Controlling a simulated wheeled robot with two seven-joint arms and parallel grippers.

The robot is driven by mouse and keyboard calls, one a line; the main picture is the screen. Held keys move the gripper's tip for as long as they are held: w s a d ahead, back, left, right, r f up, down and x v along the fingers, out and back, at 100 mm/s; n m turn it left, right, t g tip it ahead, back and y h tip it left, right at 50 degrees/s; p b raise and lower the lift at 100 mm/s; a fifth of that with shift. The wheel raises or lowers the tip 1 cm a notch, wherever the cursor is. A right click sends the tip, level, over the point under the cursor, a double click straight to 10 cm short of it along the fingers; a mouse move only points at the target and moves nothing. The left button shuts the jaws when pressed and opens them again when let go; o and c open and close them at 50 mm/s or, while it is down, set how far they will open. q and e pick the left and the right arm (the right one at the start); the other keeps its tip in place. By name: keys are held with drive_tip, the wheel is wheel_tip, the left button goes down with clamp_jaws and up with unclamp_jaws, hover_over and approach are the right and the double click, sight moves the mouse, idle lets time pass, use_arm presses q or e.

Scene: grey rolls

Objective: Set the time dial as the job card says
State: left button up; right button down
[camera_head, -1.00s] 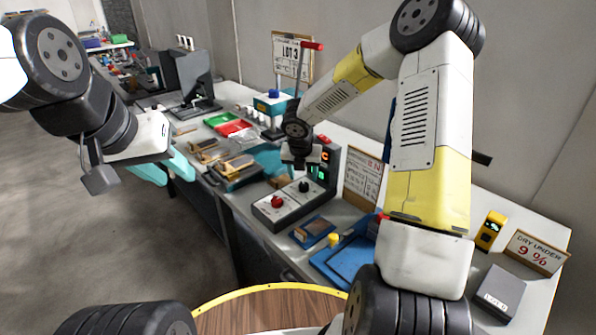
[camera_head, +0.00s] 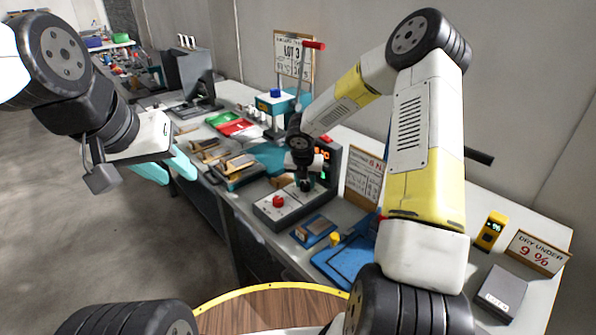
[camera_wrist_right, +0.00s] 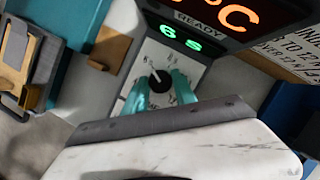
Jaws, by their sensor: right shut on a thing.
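The control box (camera_head: 292,209) stands on the bench with a red knob (camera_head: 278,201) and a black dial (camera_wrist_right: 160,82). In the right wrist view the dial sits on a pale, marked face, its white pointer visible. My right gripper (camera_wrist_right: 161,90) is shut on the dial, teal fingers on either side. In the head view the gripper hides the dial. The green display (camera_wrist_right: 180,38) reads 6 s under READY; an orange °C display (camera_wrist_right: 228,14) is above, cut off. A printed card (camera_head: 365,178) stands behind the box, its text mostly unreadable. My left gripper (camera_head: 170,170) is open and empty.
A LOT 3 card (camera_head: 293,60) is on the wall. A red-tipped lever press (camera_head: 274,100), a blue tray (camera_head: 345,262), a yellow meter (camera_head: 490,230) and a DRY UNDER 9 % sign (camera_head: 538,252) are around the bench. Wooden-topped pieces (camera_head: 235,165) lie left of the box.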

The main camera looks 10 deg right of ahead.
drive_tip(key=shift+m, duration=0.4)
drive_tip(key=m+h, duration=0.1)
drive_tip(key=m, duration=0.1)
drive_tip(key=m+g, duration=0.1)
drive_tip(key=m, duration=0.1)
drive_tip(key=shift+w+a+m+h, duration=0.1)
drive_tip(key=shift+a+m+h, duration=0.1)
drive_tip(key=shift+m+h, duration=0.15)
drive_tip(key=m+g, duration=0.1)
drive_tip(key=m, duration=0.2)
drive_tip(key=m+g+h, duration=0.1)
drive_tip(key=m, duration=0.2)
drive_tip(key=shift+w+a, duration=0.1)
drive_tip(key=shift+w, duration=0.05)
drive_tip(key=m+g, duration=0.1)
drive_tip(key=m, duration=0.2)
drive_tip(key=m+g, duration=0.1)
drive_tip(key=m, duration=0.2)
drive_tip(key=shift+w+m+g, duration=0.15)
drive_tip(key=shift+m+g, duration=0.2)
drive_tip(key=shift+g, duration=0.05)
drive_tip(key=m+g, duration=0.1)
drive_tip(key=m, duration=0.1)
drive_tip(key=m+y, duration=0.1)
drive_tip(key=m, duration=0.2)
drive_tip(key=shift+w+m+g, duration=0.1)
drive_tip(key=shift+m+g, duration=0.2)
drive_tip(key=shift+g, duration=0.1)
drive_tip(key=c, duration=1)
unclamp_jaws()
